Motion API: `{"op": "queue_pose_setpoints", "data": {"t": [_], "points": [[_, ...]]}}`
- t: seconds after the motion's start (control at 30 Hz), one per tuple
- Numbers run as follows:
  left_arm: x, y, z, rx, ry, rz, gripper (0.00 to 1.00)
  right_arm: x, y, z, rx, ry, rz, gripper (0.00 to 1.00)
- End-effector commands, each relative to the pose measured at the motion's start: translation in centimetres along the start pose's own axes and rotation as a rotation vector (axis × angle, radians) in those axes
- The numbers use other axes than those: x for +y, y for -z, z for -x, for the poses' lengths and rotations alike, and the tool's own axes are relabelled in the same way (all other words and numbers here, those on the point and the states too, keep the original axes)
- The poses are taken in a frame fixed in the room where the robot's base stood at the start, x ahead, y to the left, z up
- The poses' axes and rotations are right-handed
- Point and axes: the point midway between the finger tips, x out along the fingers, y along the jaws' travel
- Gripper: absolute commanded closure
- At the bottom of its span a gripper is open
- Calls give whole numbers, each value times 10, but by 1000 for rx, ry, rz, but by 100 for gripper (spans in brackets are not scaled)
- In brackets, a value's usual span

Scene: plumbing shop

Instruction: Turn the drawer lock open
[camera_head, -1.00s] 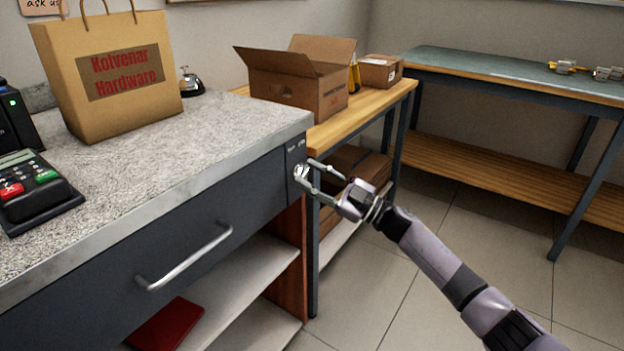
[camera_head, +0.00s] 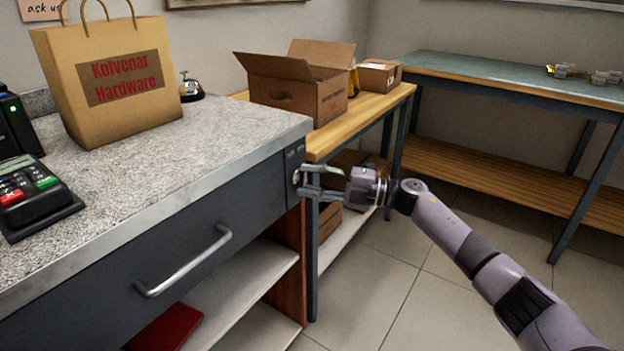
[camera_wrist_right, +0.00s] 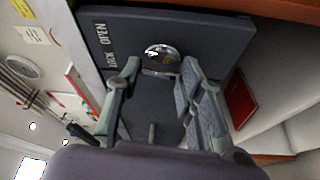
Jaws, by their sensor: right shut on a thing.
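The dark grey drawer (camera_head: 190,242) is closed under the granite counter, with a silver bar handle (camera_head: 185,262). Its round silver lock (camera_head: 296,177) is at the right end of the drawer front. It also shows in the wrist view (camera_wrist_right: 162,50), beside the printed words OPEN and LOCK. My right gripper (camera_head: 301,182) reaches in from the right, its fingertips at the lock. In the wrist view my right gripper (camera_wrist_right: 160,72) has its fingers on either side of the lock's turning piece, shut on it. The fingers partly hide the lock. My left gripper is not in view.
A paper bag (camera_head: 108,75), card terminal (camera_head: 30,195) and bell (camera_head: 190,88) stand on the counter. A wooden table with an open carton (camera_head: 310,95) stands behind the lock. A red item (camera_head: 165,328) lies on the shelf below. The floor at right is clear.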

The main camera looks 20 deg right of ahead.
Motion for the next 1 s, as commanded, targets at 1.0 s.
{"op": "queue_pose_setpoints", "data": {"t": [1.0], "points": [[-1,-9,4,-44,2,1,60,-1,0,0,0,56,129,55]]}}
